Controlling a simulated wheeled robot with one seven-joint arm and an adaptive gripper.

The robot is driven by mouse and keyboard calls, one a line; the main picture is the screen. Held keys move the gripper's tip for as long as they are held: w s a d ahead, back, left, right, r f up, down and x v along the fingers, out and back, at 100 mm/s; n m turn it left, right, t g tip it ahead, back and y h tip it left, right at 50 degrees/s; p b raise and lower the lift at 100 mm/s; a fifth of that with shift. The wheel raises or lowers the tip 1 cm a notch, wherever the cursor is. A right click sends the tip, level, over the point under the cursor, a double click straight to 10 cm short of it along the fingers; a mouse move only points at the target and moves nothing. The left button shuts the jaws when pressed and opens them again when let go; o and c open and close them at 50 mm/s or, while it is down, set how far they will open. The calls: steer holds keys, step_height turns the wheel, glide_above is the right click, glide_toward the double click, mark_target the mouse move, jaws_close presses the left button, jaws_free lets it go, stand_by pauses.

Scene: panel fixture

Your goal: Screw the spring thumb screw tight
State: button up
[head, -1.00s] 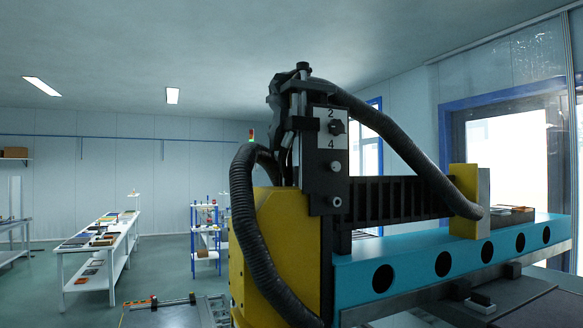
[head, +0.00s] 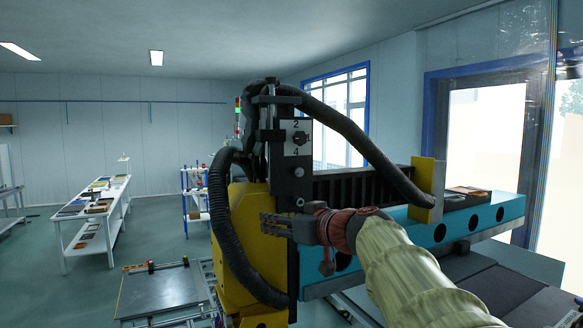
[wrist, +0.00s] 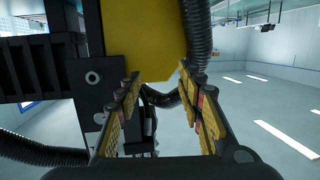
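The black upright head of the machine carries two small round grey fittings: an upper knob (head: 299,171) and a lower ringed one (head: 300,202). I cannot tell for sure which is the spring thumb screw. In the wrist view, which is upside down, the ringed fitting (wrist: 92,77) shows left of the fingers, and another round piece (wrist: 100,118) is partly behind the left finger. My gripper (head: 264,225) is in front of the head, just below the fittings. In the wrist view my gripper (wrist: 165,108) is open, with nothing held between its fingers.
Above the fittings is a white dial plate (head: 297,138) with a black selector knob. A thick black hose (head: 233,235) hangs left of the head by the yellow housing (head: 262,312). The blue beam (head: 478,221) runs right.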

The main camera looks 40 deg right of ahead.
mark_target(300, 172)
steer(key=s+d+r+m+t+h+p, duration=0.1)
steer(key=d+r+t+h+p, duration=0.15)
steer(key=d+r, duration=0.75)
steer(key=shift+g+h, duration=0.35)
steer(key=shift+g, duration=0.1)
steer(key=x, duration=0.2)
steer(key=p+x, duration=0.1)
steer(key=x, duration=0.2)
steer(key=f+x, duration=0.1)
steer(key=x, duration=0.1)
steer(key=shift+w+d+p, duration=0.25)
steer(key=shift+d+p, duration=0.15)
steer(key=shift+d, duration=0.05)
steer(key=shift+c, duration=1.3)
jaws_close()
